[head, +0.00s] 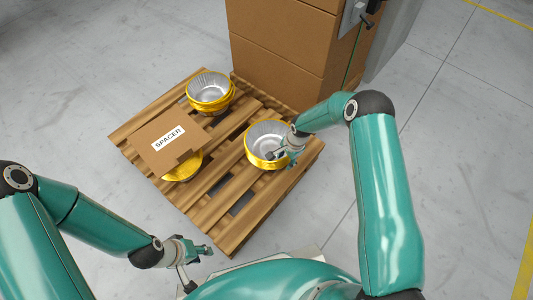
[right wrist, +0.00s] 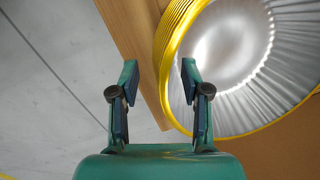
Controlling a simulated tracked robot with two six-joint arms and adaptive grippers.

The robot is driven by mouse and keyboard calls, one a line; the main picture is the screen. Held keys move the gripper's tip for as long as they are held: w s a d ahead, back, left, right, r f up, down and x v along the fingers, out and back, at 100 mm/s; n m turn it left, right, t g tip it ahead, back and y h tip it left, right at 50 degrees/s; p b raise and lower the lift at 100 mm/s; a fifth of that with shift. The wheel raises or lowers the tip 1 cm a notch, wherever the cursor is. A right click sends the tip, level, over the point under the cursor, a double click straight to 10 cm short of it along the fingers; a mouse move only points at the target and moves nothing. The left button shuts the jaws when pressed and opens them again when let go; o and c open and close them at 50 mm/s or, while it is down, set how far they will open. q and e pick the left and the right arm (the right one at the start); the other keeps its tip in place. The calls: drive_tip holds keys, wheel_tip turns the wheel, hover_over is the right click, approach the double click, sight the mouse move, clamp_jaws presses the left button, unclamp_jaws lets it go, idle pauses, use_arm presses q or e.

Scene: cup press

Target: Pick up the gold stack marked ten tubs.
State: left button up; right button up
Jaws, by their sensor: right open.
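Three gold-rimmed stacks of silver tubs stand on the wooden pallet: a back stack (head: 210,89), a right stack (head: 262,133), and a front stack (head: 184,171) mostly hidden under a cardboard sheet. No ten-tubs mark is legible. My right gripper (head: 282,153) is at the right side of the right stack, overlapping its rim in the head view. In the right wrist view, my right gripper (right wrist: 158,64) is open and empty, with the gold edge of a stack (right wrist: 164,50) behind the right finger and partly in the gap. My left gripper (head: 209,251) is in front of the pallet, away from the stacks; its jaw state is unclear.
The cardboard sheet (head: 150,150) marked SPACER lies tilted over the front stack. Tall brown cartons (head: 275,45) stand behind the pallet (head: 228,233), with a grey post (head: 395,35) beside them. The grey floor left of the pallet is clear.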

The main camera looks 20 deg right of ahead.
drive_tip(key=shift+w+f, duration=0.1)
drive_tip(key=shift+f, duration=0.75)
drive_tip(key=shift+r, duration=0.1)
clamp_jaws()
